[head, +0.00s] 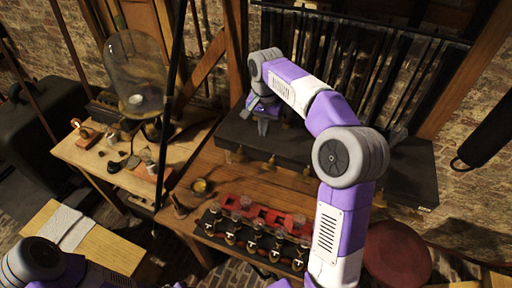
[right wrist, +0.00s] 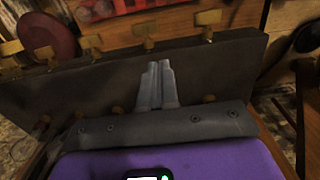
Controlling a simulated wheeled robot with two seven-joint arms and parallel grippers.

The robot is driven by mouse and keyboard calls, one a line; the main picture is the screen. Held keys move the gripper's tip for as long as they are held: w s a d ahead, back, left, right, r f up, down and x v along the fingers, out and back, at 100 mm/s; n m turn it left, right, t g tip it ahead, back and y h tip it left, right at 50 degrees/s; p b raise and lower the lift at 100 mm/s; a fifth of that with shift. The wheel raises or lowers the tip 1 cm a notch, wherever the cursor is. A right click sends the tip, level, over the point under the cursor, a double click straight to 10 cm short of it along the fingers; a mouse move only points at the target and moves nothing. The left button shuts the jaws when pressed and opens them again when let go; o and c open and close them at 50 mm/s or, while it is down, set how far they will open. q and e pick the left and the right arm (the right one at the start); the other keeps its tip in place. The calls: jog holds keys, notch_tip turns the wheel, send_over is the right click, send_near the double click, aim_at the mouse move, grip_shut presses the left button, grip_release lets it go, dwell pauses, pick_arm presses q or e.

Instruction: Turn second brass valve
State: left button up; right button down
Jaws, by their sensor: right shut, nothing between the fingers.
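A dark box (head: 330,160) stands at the back of the wooden bench with brass valves along its front edge. The leftmost brass valve (head: 236,155) and the second from the left (head: 270,165) show in the head view. My right gripper (head: 263,126) is above the left part of the box, shut and empty. In the right wrist view its closed fingertips (right wrist: 158,66) point over the dark box top (right wrist: 95,85), near a brass valve (right wrist: 145,30) on the far edge; contact cannot be told. My left gripper is out of view; only part of that arm shows.
A red and black rack (head: 262,215) with several small jars stands on the bench in front of the box. A glass dome (head: 134,72) stands on a side table at left. A thin dark post (head: 174,90) rises between them. A round red stool (head: 398,252) is at lower right.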

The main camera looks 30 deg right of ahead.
jog(key=s+f, duration=0.2)
jog(key=s, duration=0.1)
send_over(265, 166)
jog(key=f, duration=0.5)
jog(key=shift+w+d+f+b, duration=0.15)
jog(key=shift+w+f+b, duration=0.05)
jog(key=shift+f+b, duration=0.15)
jog(key=f, duration=0.4)
jog(key=shift+s+f, duration=0.25)
jog(key=shift+f, duration=0.1)
jog(key=shift+w+f, duration=0.15)
jog(key=shift+f, duration=0.2)
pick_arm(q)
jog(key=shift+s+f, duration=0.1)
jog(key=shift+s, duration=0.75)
pick_arm(e)
jog(key=shift+p, duration=0.4)
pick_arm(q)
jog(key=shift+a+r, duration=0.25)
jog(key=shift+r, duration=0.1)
pick_arm(e)
jog(key=shift+h, duration=0.3)
